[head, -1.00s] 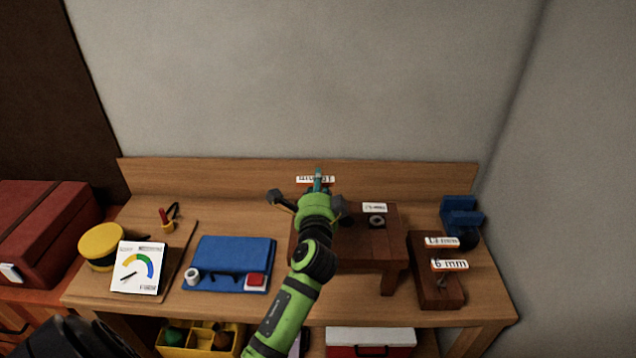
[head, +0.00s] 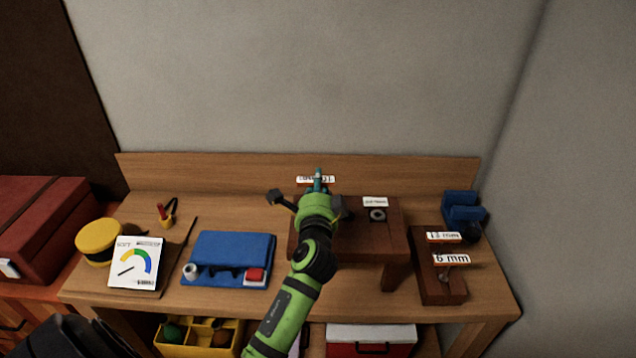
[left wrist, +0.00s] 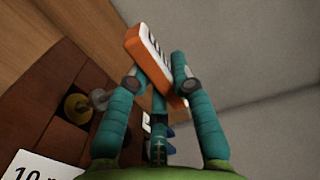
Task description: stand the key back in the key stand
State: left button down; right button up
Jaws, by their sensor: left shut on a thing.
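My left gripper (head: 318,188) is over the back of a dark brown raised stand (head: 350,240). In the left wrist view its teal fingers (left wrist: 158,80) are shut on an orange piece with a white label (left wrist: 150,55), which looks like the key's tag. The label (head: 315,180) also shows in the head view, its writing unreadable. The key's shaft and lower end are hidden. A dark wooden block (head: 425,275) at the right carries labels reading 13 mm and 6 mm. I cannot tell which piece is the key stand.
A ring-shaped fitting (head: 377,215) and a small label (head: 375,202) are on the raised stand. A blue holder (head: 462,210) stands at the back right.

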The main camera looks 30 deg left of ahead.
pick_arm(q)
jog(key=shift+f+b, duration=0.55)
jog(key=shift+f, duration=0.15)
jog(key=c, duration=1)
grip_release()
jog(key=v, duration=1.2)
jog(key=shift+s, duration=0.1)
